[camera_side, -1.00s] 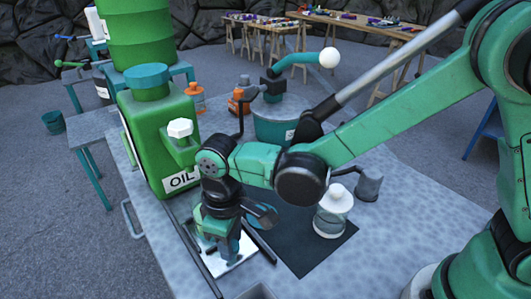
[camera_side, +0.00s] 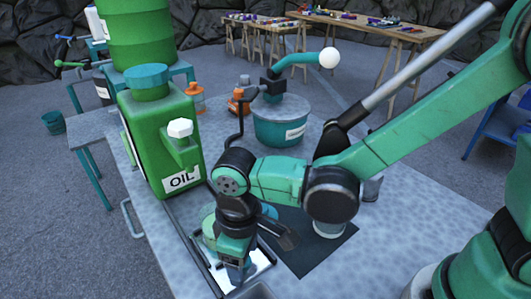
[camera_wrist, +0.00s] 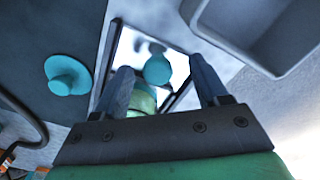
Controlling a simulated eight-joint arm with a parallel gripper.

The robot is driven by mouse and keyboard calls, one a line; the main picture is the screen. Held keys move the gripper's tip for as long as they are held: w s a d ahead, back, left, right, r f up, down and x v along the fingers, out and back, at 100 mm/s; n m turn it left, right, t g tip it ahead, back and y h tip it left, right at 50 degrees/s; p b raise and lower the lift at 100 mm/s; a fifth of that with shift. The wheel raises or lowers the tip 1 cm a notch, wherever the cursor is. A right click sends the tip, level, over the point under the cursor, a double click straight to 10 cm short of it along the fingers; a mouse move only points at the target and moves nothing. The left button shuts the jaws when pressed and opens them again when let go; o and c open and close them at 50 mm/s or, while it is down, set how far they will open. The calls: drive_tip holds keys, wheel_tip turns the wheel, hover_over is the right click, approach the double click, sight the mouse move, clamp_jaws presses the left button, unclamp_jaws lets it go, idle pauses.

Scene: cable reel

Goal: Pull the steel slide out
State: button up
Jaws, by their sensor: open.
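The steel slide (camera_side: 262,259) is a bright, shiny plate between dark rails on the grey bench. It also shows in the wrist view (camera_wrist: 125,62). A teal round knob (camera_wrist: 157,68) stands over the slide, between my fingers in the picture; I cannot tell if either finger touches it. My gripper (camera_side: 236,270) points down over the slide in the side view and hides part of it. Its two fingers are apart in the wrist view (camera_wrist: 163,82). A green and teal round thing (camera_side: 209,228) is beside my gripper, partly hidden.
A grey tray (camera_wrist: 268,28) lies close to the slide. A dark mat (camera_side: 310,255) lies to the right, with a teal knobbed lid (camera_wrist: 68,78) on it. The green oil can (camera_side: 150,140) stands behind, and a teal pot (camera_side: 280,122) farther back.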

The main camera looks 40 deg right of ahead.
drive_tip(key=shift+r, duration=2.7)
drive_tip(key=d+r+m+t, duration=0.1)
drive_tip(key=d+m+t, duration=0.1)
drive_tip(key=d, duration=0.4)
drive_tip(key=d+r+m+t, duration=0.2)
drive_tip(key=d, duration=0.4)
drive_tip(key=w+d+r+m+t, duration=0.1)
drive_tip(key=d+m+t, duration=0.2)
drive_tip(key=d, duration=0.4)
drive_tip(key=shift+r, duration=0.4)
